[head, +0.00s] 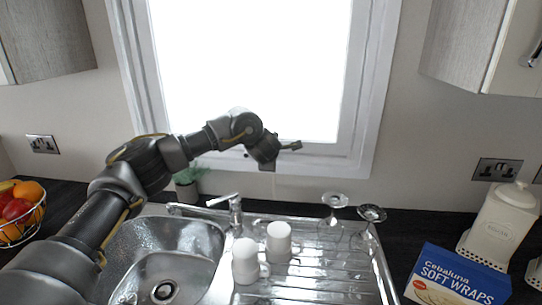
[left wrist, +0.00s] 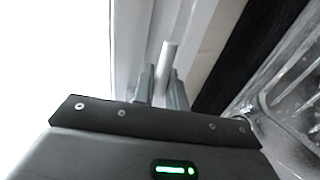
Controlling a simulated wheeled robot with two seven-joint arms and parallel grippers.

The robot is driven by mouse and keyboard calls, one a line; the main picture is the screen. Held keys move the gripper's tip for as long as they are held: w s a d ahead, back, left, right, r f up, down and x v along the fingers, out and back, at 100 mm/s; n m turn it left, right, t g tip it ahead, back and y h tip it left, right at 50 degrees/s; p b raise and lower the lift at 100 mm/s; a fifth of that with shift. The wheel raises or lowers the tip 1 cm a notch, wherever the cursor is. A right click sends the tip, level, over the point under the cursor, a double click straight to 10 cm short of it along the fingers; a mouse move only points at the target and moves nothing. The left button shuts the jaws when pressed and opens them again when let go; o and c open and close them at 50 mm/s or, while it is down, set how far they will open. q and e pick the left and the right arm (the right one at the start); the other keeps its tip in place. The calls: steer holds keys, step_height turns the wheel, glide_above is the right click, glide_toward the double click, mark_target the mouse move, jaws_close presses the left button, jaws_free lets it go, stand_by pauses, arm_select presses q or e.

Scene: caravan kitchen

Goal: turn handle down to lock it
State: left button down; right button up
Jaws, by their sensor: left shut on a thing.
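The window handle (left wrist: 168,54) is a pale grey bar in the left wrist view, standing out from the white window frame (left wrist: 133,50). My left gripper (left wrist: 162,72) has its two grey fingers on either side of the handle and is shut on it. In the head view my left gripper (head: 290,147) is at the lower part of the window (head: 250,70), just above the sill. The handle cannot be made out there, so its angle is unclear. My right gripper is in neither view.
Below the window are a steel sink (head: 200,250) with a tap (head: 234,208), two white mugs (head: 245,262) and upturned glasses (head: 335,200). A small plant (head: 188,178) stands behind the sink. A fruit bowl (head: 20,215) is at left, a wraps box (head: 458,278) at right.

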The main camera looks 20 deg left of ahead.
arm_select(q)
steer(key=shift+f, duration=0.1)
stand_by(0.4)
steer(key=c, duration=1.5)
jaws_free()
steer(key=v, duration=1)
steer(key=shift+s+p, duration=0.35)
steer(key=shift+p, duration=0.1)
steer(key=shift+r, duration=0.25)
